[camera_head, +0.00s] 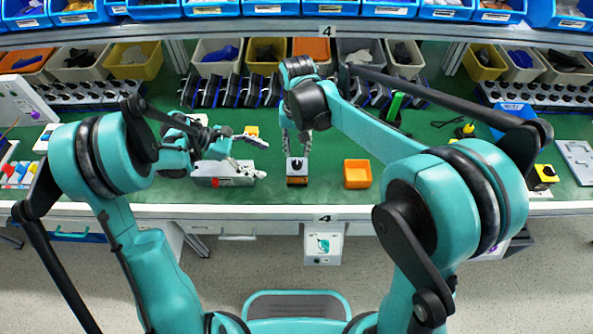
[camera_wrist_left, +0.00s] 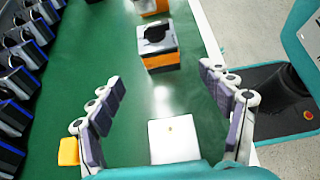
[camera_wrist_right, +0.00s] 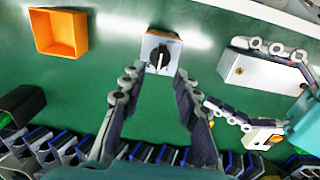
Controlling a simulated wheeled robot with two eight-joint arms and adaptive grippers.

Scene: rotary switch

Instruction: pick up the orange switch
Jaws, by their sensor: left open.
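The orange switch (camera_head: 297,168) stands on the green table, with an orange body, grey top plate and black knob. It also shows in the left wrist view (camera_wrist_left: 158,60) and the right wrist view (camera_wrist_right: 160,46). My right gripper (camera_head: 296,150) is open, its fingers pointing down just behind the switch. In the right wrist view, its tips (camera_wrist_right: 160,72) lie apart near the switch's near edge; I cannot tell if they touch. My left gripper (camera_head: 262,159) is open, left of the switch and apart from it, its fingers (camera_wrist_left: 165,82) pointing towards it.
A white box (camera_head: 210,168) with a red button lies under my left gripper. An open orange bin (camera_head: 357,174) stands right of the switch. A row of black switches (camera_head: 232,91) lines the back, below shelved bins. The table's front edge is close to the switch.

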